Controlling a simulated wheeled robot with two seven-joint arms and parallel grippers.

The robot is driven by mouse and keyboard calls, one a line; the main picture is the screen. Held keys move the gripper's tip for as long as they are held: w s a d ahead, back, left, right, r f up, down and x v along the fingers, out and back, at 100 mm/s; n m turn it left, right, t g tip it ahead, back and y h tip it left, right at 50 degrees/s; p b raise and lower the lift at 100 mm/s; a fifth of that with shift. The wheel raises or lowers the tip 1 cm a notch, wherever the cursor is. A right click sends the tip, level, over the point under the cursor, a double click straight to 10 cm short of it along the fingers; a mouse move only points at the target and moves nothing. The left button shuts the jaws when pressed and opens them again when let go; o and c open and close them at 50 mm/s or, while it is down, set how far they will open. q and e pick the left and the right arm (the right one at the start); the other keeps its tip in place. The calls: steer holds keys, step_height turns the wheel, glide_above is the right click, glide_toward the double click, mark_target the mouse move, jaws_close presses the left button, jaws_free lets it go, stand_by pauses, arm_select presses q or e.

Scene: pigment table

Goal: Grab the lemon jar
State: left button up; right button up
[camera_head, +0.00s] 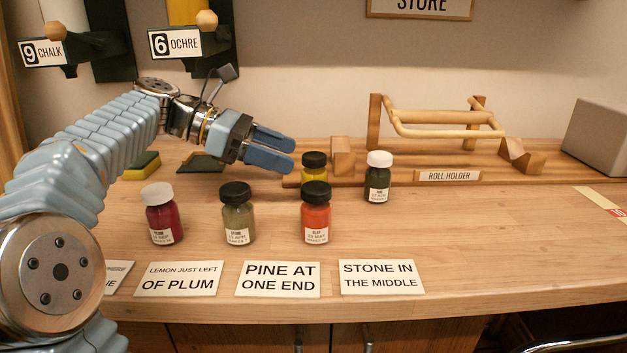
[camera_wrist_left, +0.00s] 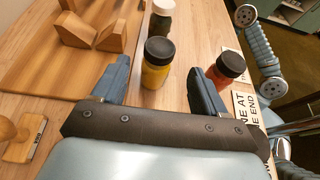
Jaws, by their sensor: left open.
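The lemon jar (camera_head: 314,168) is yellow with a black lid and stands on the table behind the orange clay jar (camera_head: 316,215), which hides its lower part. In the left wrist view the lemon jar (camera_wrist_left: 157,62) stands upright just beyond and between my fingertips. My left gripper (camera_head: 284,151) is open and empty, pointing right, with its fingertips just left of the lemon jar's lid in the head view. It also shows in the left wrist view (camera_wrist_left: 158,80). My right gripper is not in view; an arm of mine shows at the right of the wrist view.
The plum jar (camera_head: 162,215), stone jar (camera_head: 238,214) and pine jar (camera_head: 378,178) stand nearby. The roll holder (camera_head: 440,130) is behind on a wooden board. Cards, such as the "pine at one end" card (camera_head: 279,279), lie along the front edge.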

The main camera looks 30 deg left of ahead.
mark_target(315, 157)
arm_select(q)
steer(key=x, duration=0.6)
steer(key=shift+w+d+r, duration=0.2)
steer(key=shift+w+d, duration=0.05)
steer(key=c, duration=1.2)
